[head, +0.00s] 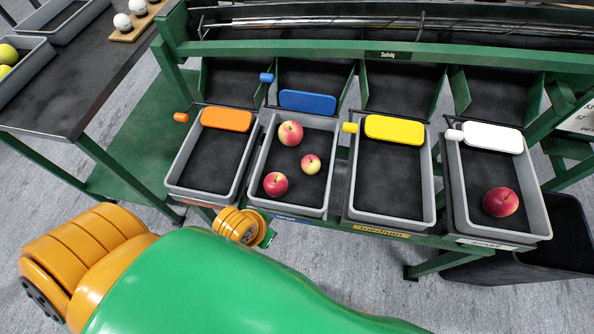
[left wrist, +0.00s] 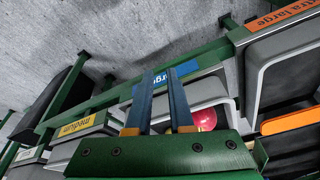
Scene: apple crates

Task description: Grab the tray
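Several grey trays sit in a row in a green rack. The one with the blue tag (head: 308,102) is the large tray (head: 327,165); it holds three red-yellow apples. Its front wall shows in the left wrist view (left wrist: 208,92), with one apple visible inside. My left gripper (left wrist: 160,72) has two blue fingers with a gap between them, and they point at the blue label on the rack below this tray. The fingers look empty. In the head view my left arm hides most of the gripper. My right gripper is not in view.
Beside it stand an empty orange-tagged tray (head: 172,187), an empty yellow-tagged tray (head: 432,180) and a white-tagged tray (head: 543,215) with one apple. A dark table (head: 85,75) stands at left. A black bin (head: 570,225) is at right.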

